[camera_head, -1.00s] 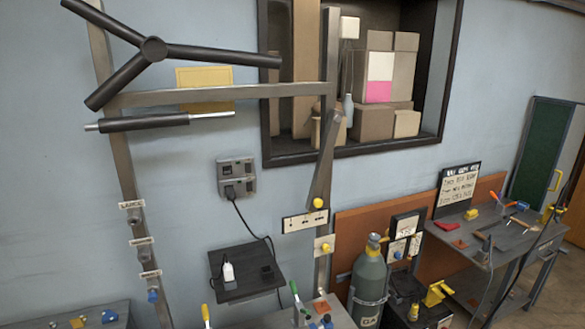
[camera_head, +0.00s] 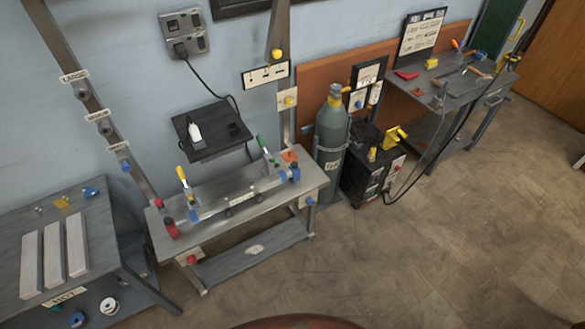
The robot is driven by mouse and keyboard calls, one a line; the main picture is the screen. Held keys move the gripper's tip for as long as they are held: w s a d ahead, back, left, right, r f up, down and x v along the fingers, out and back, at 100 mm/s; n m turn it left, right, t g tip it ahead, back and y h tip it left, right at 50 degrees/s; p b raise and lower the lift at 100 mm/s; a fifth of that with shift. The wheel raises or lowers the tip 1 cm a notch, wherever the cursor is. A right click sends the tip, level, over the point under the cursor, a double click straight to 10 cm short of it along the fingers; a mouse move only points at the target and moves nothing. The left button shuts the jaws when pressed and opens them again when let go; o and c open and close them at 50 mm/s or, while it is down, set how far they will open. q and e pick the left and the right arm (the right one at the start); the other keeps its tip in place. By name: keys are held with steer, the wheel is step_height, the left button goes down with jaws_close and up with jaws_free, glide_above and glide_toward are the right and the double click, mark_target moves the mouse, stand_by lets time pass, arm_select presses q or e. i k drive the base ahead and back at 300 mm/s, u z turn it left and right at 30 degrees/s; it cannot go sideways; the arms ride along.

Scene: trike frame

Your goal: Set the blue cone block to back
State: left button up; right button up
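Several small blue pieces show in the head view, and I cannot tell which is the blue cone block. One blue piece (camera_head: 90,191) lies at the back of the left table. Another blue piece (camera_head: 295,174) sits at the right end of the long fixture on the middle bench. A further blue piece (camera_head: 193,213) is near that fixture's left end. A blue piece (camera_head: 77,320) is on the left table's lower shelf. Neither of my grippers is in view.
The middle bench (camera_head: 250,252) stands against the wall. The left table (camera_head: 100,225) holds several pale bars. A gas cylinder (camera_head: 331,130) and a dark machine (camera_head: 366,170) stand right of the bench, with a tool table (camera_head: 465,95) beyond. The floor (camera_head: 420,260) in front is open.

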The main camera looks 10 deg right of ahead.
mark_target(294, 172)
steer(key=z, duration=0.5)
steer(key=k, duration=0.6)
steer(key=z, duration=0.8)
steer(key=i, duration=1.3)
steer(key=u, duration=0.9)
